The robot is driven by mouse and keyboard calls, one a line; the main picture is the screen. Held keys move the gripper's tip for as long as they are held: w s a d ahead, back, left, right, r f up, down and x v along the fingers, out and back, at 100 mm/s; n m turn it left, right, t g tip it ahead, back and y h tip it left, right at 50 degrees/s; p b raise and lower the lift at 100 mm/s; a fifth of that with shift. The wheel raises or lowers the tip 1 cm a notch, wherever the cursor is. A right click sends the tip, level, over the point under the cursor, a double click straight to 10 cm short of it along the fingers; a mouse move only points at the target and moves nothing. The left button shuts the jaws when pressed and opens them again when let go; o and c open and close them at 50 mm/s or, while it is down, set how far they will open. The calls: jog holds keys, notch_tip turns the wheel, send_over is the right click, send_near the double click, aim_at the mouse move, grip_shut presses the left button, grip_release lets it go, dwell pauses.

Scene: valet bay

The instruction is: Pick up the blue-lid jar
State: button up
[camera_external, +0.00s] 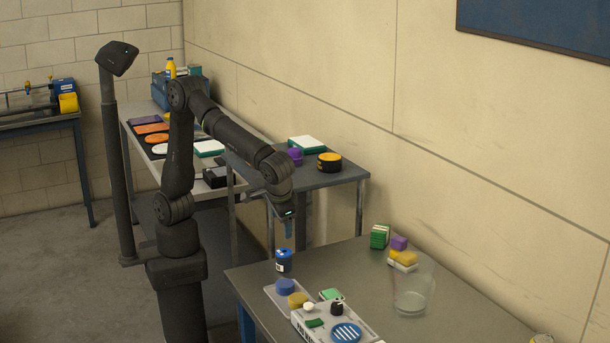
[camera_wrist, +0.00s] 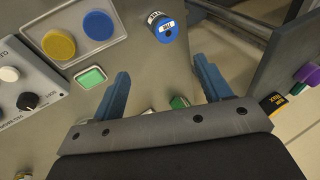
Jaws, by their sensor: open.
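The blue-lid jar (camera_external: 283,262) stands upright on the near grey table, close to its far left corner. My gripper (camera_external: 288,229) hangs above the table, a little above the jar in the external view. In the wrist view my gripper (camera_wrist: 160,66) is open and empty, its two blue fingers spread. The jar lies beyond the fingertips, apart from them.
A tray (camera_external: 270,292) with a blue disc (camera_external: 285,286) and a yellow disc (camera_external: 298,300) lies beside the jar. A side table (camera_external: 320,181) stands behind.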

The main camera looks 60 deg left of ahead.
jog(key=m+h, duration=0.6)
jog(key=m, duration=0.2)
send_near(284, 252)
jog(key=x, duration=0.4)
jog(key=a+x, duration=0.1)
jog(key=x, duration=0.1)
jog(key=shift+f, duration=0.15)
jog(key=shift+d+x, duration=0.2)
jog(key=shift+x, duration=1.3)
jog(key=shift+d+x, duration=0.2)
jog(key=shift+x, duration=1.25)
jog(key=shift+c, duration=0.2)
jog(key=c, duration=1)
